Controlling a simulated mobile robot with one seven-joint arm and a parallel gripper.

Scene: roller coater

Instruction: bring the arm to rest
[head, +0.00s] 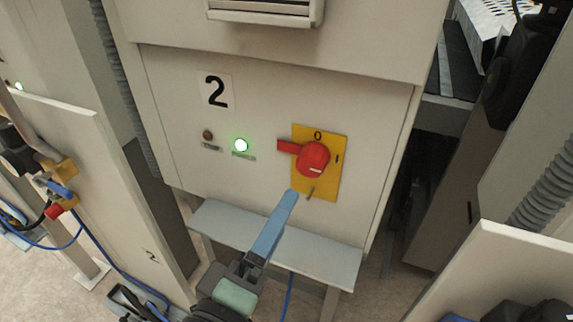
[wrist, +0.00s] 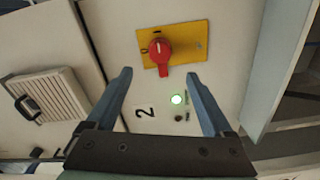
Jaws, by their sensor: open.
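My gripper (head: 278,220) is open and empty in front of the cabinet, just below the rotary switch in the head view. Its two blue fingers stand apart in the wrist view (wrist: 159,76), with nothing between them. The red rotary switch (head: 313,160) sits on a yellow plate (head: 327,186), its red tab pointing left in the head view. The switch also shows in the wrist view (wrist: 159,50), beyond the fingertips. In the head view one finger mostly hides the other. I see no clear contact with the switch.
The cabinet front (head: 260,185) carries a "2" label (head: 215,91), a lit green lamp (head: 241,145) and a dark red lamp (head: 208,135). A grey ledge (head: 328,262) juts out below, close under my gripper. Pale panels stand at left (head: 75,180) and right (head: 510,275).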

